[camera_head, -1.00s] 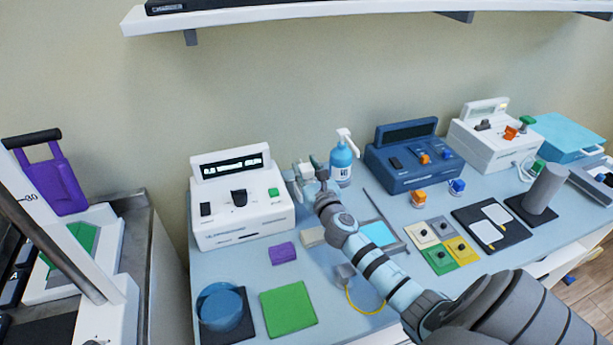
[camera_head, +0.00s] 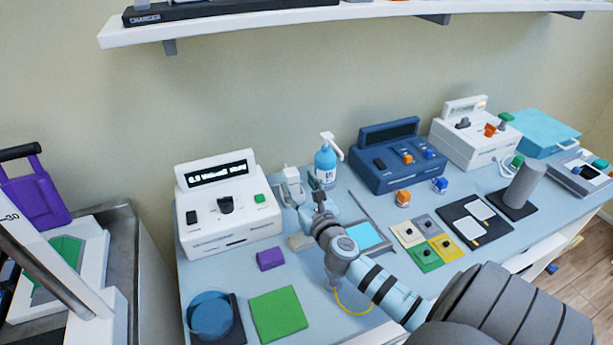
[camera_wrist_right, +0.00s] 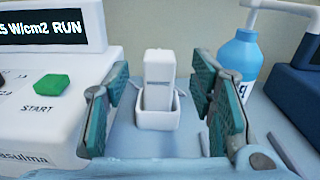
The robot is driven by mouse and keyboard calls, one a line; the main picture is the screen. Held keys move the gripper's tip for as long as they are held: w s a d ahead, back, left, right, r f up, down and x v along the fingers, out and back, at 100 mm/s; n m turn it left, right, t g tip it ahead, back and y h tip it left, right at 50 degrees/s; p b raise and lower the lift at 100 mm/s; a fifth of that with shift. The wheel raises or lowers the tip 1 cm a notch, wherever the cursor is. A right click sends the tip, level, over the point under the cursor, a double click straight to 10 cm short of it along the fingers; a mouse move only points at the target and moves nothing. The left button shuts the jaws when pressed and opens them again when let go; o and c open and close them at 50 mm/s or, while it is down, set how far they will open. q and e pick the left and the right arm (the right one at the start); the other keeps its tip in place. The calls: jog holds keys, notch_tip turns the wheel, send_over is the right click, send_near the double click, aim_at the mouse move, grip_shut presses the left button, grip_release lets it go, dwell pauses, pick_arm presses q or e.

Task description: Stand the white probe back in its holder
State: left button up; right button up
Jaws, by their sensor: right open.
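The white probe (camera_wrist_right: 158,75) stands upright in a small open white holder (camera_wrist_right: 158,115) in the right wrist view. In the head view the probe (camera_head: 291,175) and holder show beside the white therapy unit. My right gripper (camera_wrist_right: 162,100) is open. Its green-padded fingers are to the left and right of the probe in the wrist view, with clear gaps on both sides. In the head view the right gripper (camera_head: 312,190) is just in front of the holder. The probe's lower end is hidden inside the holder. My left gripper is out of view.
The white therapy unit (camera_head: 228,205) is close on the left. A blue pump bottle (camera_head: 326,168) stands close behind on the right, with a dark blue unit (camera_head: 398,160) beyond. A purple block (camera_head: 270,259) and green mat (camera_head: 278,314) lie in front.

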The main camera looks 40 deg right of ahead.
jog(key=v, duration=0.6)
jog(key=shift+d, duration=0.1)
